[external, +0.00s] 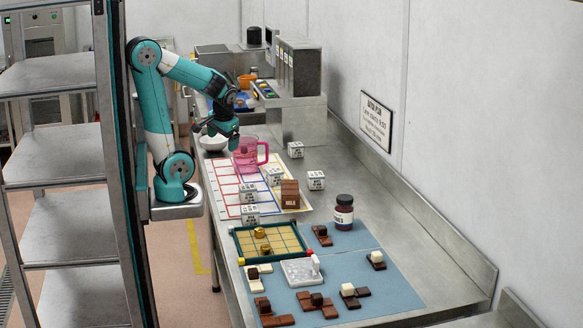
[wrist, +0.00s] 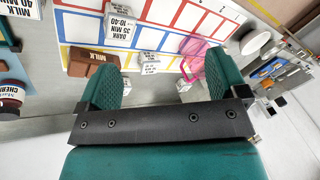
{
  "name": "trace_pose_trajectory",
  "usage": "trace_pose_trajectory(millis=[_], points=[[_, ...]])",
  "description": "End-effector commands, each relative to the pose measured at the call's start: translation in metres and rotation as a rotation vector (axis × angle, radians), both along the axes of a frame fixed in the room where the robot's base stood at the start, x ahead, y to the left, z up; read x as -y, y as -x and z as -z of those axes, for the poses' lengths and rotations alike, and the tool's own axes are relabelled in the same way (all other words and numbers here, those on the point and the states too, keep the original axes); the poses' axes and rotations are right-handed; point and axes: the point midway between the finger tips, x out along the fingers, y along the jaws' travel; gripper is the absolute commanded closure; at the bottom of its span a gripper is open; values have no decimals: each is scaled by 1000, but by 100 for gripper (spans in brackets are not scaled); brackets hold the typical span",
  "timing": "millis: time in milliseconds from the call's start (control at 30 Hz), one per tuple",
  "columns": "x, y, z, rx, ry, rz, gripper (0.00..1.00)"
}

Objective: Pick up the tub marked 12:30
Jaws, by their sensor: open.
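Several small white labelled tubs stand around the coloured grid sheet: one at the back (external: 295,149), one at the right (external: 316,180), one in the middle (external: 274,176), and two nearer the front (external: 249,192) (external: 250,215). Their print is too small in the external view, and I cannot tell which is marked 12:30. In the wrist view one tub reads DARK 35 MIN 10:40 (wrist: 121,26) and another reads MILK 40 MIN (wrist: 20,9), its time cut off. A third tub (wrist: 150,62) is unreadable. My gripper (external: 222,132) is open and empty above the bench, by the pink jug; its fingers (wrist: 160,82) stand apart.
The pink jug (external: 245,157) stands on the sheet's back part, beside a white bowl (external: 213,142). A brown MILK block (external: 290,198) and a cherry jar (external: 344,214) stand nearer. A green-framed tray (external: 239,244) and chocolate pieces occupy the front. The right bench strip is clear.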

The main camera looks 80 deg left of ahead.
Motion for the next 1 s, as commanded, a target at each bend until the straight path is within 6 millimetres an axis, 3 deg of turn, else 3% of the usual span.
trace_pose_trajectory(millis=[133,233,400,467,600,700,833,1000], points=[[5,-10,-4,-34,0,82,8],[21,-33,-9,-119,2,295,8],[82,-77,-4,-348,-4,894,8],[107,-84,3,-431,-10,1115,8],[161,-81,21,-613,-21,1580,8],[187,-70,33,-713,-29,1828,8],[205,-57,45,-792,-35,2021,8],[206,-52,63,-823,-35,2088,8]])
